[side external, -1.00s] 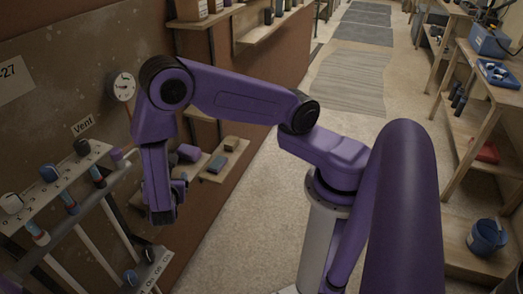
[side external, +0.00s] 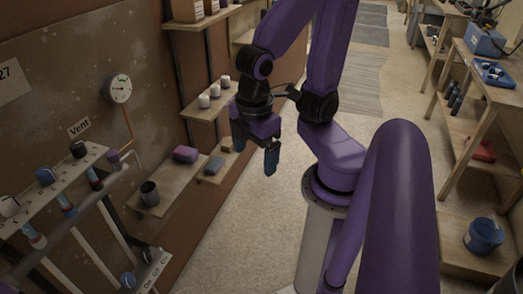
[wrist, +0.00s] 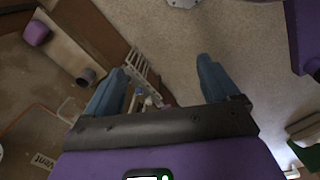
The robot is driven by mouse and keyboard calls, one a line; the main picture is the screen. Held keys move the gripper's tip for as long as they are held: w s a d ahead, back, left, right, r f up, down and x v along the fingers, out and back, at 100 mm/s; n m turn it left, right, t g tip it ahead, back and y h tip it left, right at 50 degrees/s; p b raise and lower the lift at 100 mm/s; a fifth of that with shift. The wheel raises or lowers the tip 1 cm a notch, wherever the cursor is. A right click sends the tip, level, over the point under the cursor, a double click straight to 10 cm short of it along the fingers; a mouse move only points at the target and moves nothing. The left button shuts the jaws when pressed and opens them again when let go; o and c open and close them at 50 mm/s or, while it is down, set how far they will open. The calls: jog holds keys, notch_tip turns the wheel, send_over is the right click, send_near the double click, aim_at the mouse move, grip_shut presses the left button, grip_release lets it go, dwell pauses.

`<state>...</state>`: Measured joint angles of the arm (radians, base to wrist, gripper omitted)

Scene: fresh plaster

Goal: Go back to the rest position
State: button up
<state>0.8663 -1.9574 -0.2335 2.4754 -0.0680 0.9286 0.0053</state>
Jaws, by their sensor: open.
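My gripper (side external: 254,150) hangs in mid-air in the side view, to the right of the wall shelves and above the floor. Its two blue fingers point down and stand apart, with nothing between them. In the wrist view my gripper (wrist: 160,85) also shows open, with wide empty space between the blue fingers. My purple arm is folded up above its pale column. No object is held.
On the left wall are a gauge (side external: 118,88), a slanted rack (side external: 50,190) with numbered knobs, and shelves with white-topped jars (side external: 214,92), a purple block (side external: 186,154) and a dark cup (side external: 150,193). A workbench (side external: 470,130) with a blue bucket (side external: 484,236) stands right. The floor aisle is clear.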

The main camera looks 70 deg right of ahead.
jog(key=shift+s+r+y, duration=0.35)
jog(key=shift+s+y, duration=0.05)
jog(key=shift+s, duration=0.4)
dwell(0.9)
